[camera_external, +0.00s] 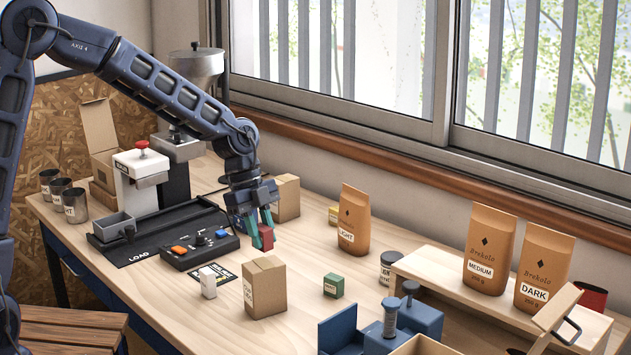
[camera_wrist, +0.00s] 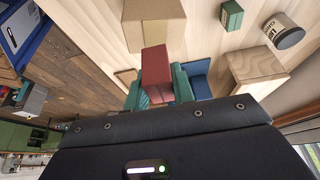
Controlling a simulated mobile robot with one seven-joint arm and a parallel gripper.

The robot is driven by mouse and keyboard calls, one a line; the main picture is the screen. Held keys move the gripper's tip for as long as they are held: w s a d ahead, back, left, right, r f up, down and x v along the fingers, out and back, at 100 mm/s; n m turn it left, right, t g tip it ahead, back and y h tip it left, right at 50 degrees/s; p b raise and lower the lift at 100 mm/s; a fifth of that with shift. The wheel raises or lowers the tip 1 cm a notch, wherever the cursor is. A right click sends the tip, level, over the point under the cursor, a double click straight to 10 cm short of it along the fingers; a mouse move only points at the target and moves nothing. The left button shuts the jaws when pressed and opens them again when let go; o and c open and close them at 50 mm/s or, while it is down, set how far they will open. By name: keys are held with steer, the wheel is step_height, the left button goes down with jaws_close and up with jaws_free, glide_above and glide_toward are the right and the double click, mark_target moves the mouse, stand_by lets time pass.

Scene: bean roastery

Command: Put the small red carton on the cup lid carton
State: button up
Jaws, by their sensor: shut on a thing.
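The small red carton (camera_external: 265,237) is between the fingers of my gripper (camera_external: 259,222), which is shut on it. It also shows in the wrist view (camera_wrist: 155,60), at the green fingertips (camera_wrist: 158,88). Whether it clears the tabletop is hard to tell. A tan cardboard carton (camera_external: 270,289) with a small label stands nearer the camera, apart from my gripper; it appears at the top of the wrist view (camera_wrist: 152,17). Another tan carton (camera_external: 287,198) stands behind my gripper. I cannot read either label, so which is the cup lid carton is unclear.
A small white carton (camera_external: 208,283) and a green carton (camera_external: 333,286) flank the nearer tan carton. A control box (camera_external: 200,247) lies left of my gripper. A brown LIGHT bag (camera_external: 354,220) and a dark jar (camera_external: 391,268) stand right. Bare tabletop (camera_external: 310,255) lies between.

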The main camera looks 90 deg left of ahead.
steer(key=shift+f, duration=1.8)
steer(key=shift+f, duration=0.15)
steer(key=o, duration=1)
steer(key=v, duration=1.2)
